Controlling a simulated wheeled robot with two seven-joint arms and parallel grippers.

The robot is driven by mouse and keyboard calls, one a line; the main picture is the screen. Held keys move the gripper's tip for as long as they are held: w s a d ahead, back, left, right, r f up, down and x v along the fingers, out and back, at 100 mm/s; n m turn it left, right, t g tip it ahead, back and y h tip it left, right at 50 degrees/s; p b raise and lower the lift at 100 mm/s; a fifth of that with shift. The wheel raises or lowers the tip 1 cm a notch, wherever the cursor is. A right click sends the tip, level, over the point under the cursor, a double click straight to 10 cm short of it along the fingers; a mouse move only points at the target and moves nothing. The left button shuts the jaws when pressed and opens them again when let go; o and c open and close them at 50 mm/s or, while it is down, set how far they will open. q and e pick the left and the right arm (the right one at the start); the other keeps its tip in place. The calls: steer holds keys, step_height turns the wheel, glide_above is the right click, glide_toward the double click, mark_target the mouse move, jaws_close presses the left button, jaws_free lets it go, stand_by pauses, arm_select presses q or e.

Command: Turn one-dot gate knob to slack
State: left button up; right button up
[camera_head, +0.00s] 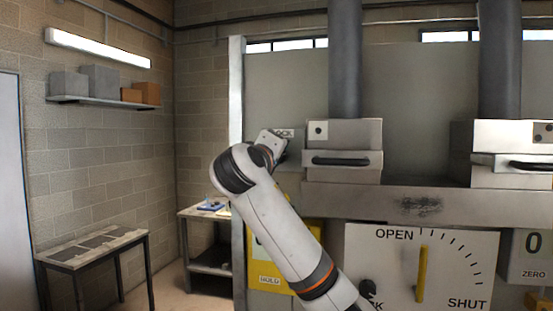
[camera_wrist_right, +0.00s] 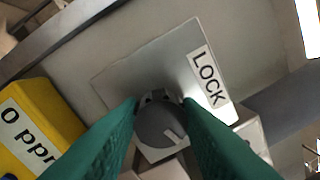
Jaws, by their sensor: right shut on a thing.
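The one-dot gate (camera_head: 343,133) is a grey metal box with a single dot plate and a dark handle, below a thick column. My right gripper (camera_head: 268,145) is raised at its left side, beside a partly covered label plate (camera_head: 285,133). In the right wrist view, my green fingers (camera_wrist_right: 160,108) are shut on a round grey knob (camera_wrist_right: 158,126) with a light pointer line towards the lower right. The knob sits on a metal plate marked LOCK (camera_wrist_right: 208,78). No slack mark is readable there. The head view hides the knob. My left gripper is not in view.
A white dial (camera_head: 450,265) marked OPEN and SHUT has a near-vertical yellow pointer (camera_head: 422,272); my arm hides its lower left. A two-dot gate (camera_head: 505,136) stands right. A yellow 0 ppm meter (camera_wrist_right: 38,125) is near the knob. A table (camera_head: 92,245) and shelf are left.

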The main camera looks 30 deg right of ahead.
steer(key=shift+f+n+p, duration=0.2)
steer(key=shift+n+p, duration=0.65)
steer(key=shift+n, duration=5.35)
steer(key=o, duration=1)
steer(key=shift+c, duration=0.2)
steer(key=shift+s+a+t, duration=0.1)
steer(key=shift+t, duration=0.2)
